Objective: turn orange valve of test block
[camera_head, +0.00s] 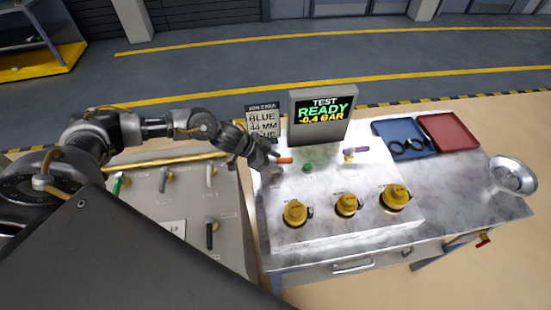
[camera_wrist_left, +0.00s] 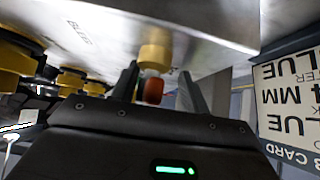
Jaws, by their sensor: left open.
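The orange valve (camera_head: 285,160) has a short orange handle on the test block (camera_head: 330,222), left of the green button (camera_head: 307,168). My left gripper (camera_head: 273,164) is just left of the handle in the head view. In the left wrist view, my left gripper (camera_wrist_left: 160,74) is open, with one finger on each side of the orange handle end (camera_wrist_left: 153,91). A yellow hub (camera_wrist_left: 155,55) shows behind the handle. I cannot tell whether either finger touches it. My right gripper is not in view.
A display (camera_head: 320,115) reads TEST READY, -0.4 BAR, behind the block. A card stand (camera_head: 263,121) is close behind my left wrist. Several yellow caps (camera_head: 346,204) stand at the front. A purple-handled valve (camera_head: 356,150), blue tray (camera_head: 385,128), red tray (camera_head: 449,132) and bowl (camera_head: 513,176) are to the right.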

